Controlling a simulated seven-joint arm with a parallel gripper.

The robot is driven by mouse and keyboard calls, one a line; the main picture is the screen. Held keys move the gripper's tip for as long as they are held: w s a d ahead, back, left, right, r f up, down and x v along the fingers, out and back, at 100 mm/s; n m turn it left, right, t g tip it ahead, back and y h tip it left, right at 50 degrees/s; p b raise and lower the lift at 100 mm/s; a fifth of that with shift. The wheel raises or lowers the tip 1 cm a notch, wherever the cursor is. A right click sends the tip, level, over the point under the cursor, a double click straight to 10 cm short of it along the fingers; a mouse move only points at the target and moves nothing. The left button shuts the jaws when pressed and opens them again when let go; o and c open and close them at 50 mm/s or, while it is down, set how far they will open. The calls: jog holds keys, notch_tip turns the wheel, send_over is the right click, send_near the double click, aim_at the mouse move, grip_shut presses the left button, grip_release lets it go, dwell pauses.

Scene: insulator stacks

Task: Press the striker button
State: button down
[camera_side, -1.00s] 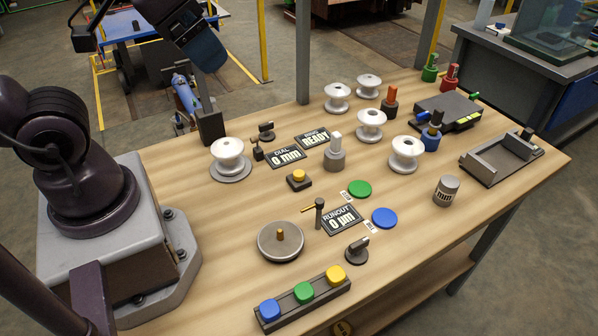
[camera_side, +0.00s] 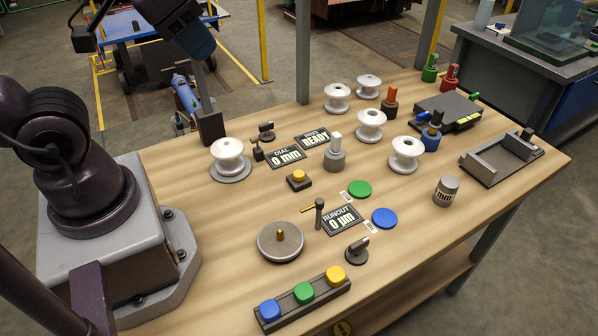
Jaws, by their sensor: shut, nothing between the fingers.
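A small yellow push button (camera_side: 298,175) on a square black base stands near the middle of the bench, in front of the dial readout. Three more buttons, blue (camera_side: 269,309), green (camera_side: 303,292) and yellow (camera_side: 335,274), sit in a dark strip at the front edge. No label shows which one is the striker button. The small yellow button looks raised and nothing touches it. I cannot make out my gripper or its fingers. A dark arm part with a bluish end hangs at the top, well away from the buttons.
A white insulator (camera_side: 228,150) stands on a disc left of the small button; several others stand farther back. The "RUNOUT 0 µm" sign (camera_side: 342,220) and a round turntable (camera_side: 280,245) lie in front. The "RING READY" sign (camera_side: 314,140) is behind.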

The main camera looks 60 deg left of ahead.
dwell(0.9)
jog(key=w+a+f+n+g+y, duration=0.1)
jog(key=w+a+f+g, duration=0.1)
jog(key=a+f, duration=0.25)
jog(key=w+a+f+n+g+y, duration=0.1)
jog(key=w+a+f+g, duration=0.15)
jog(key=f, duration=0.35)
jog(key=n+t+h, duration=0.3)
jog(key=t+h, duration=0.2)
jog(key=t, duration=0.3)
send_over(297, 172)
notch_tip(297, 172, down, 11)
jog(key=shift+r+g, duration=0.1)
jog(key=shift+g, duration=0.15)
jog(key=shift+f, duration=4.45)
